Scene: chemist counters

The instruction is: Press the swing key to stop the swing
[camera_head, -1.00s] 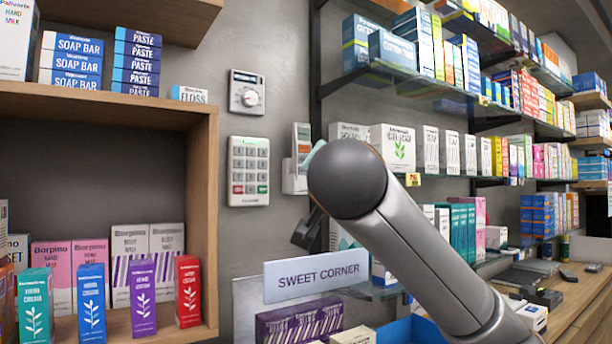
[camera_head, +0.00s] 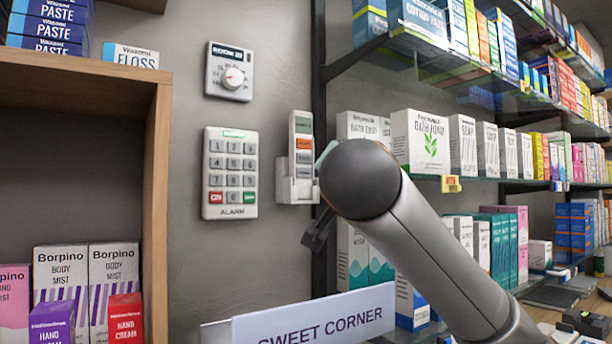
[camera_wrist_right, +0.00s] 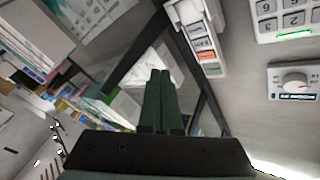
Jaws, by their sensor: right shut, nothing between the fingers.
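The remote also shows in the right wrist view (camera_wrist_right: 197,42), up and right of my fingertips. My right gripper (camera_wrist_right: 160,73) is shut and empty, its dark fingers apart from the remote in that picture. In the head view my right arm stands just right of the remote and hides most of the gripper. My left gripper is not in view.
An alarm keypad (camera_head: 230,172) and a dial thermostat (camera_head: 229,72) hang on the wall left of the remote. A wooden shelf unit (camera_head: 158,200) stands at the left. Stocked shelves (camera_head: 470,186) run along the right. A "SWEET CORNER" sign (camera_head: 315,318) stands below.

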